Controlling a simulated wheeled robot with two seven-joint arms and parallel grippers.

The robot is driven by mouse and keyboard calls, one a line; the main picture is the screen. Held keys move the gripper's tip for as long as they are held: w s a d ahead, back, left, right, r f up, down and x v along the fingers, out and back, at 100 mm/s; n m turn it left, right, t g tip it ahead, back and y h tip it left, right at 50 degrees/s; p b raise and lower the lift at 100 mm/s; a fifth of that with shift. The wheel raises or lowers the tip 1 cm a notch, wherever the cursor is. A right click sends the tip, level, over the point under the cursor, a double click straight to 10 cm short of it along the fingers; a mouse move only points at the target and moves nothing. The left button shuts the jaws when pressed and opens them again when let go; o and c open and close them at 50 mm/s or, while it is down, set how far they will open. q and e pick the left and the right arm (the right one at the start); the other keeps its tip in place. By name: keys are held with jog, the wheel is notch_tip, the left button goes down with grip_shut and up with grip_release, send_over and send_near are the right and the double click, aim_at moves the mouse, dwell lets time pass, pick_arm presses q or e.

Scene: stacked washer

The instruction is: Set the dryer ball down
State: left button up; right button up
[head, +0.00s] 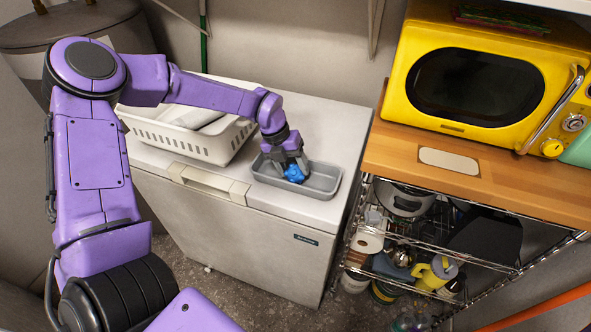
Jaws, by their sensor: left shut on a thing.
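The dryer ball (293,174) is small, blue and bumpy. My left gripper (287,167) is shut on it, with the fingers pointing down. The ball is held over or in a shallow grey tray (325,181) on the white chest appliance. I cannot tell whether the ball touches the tray floor. The gripper fingers hide part of the ball. My right gripper is not in the head view.
A white slotted laundry basket (185,139) stands left of the tray on the white appliance (315,125). To the right, a yellow microwave (470,75) sits on a wooden-topped wire shelf (545,187). The appliance top behind the tray is clear.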

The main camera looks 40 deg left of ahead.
pick_arm(q)
jog(key=shift+s, duration=0.25)
jog(key=o, duration=0.8)
jog(key=shift+o, duration=1.2)
jog(key=shift+w+f, duration=0.1)
jog(key=shift+r, duration=0.45)
jog(key=b+v, duration=0.1)
jog(key=v, duration=1)
jog(key=shift+a+r, duration=0.2)
jog(key=shift+r, duration=0.05)
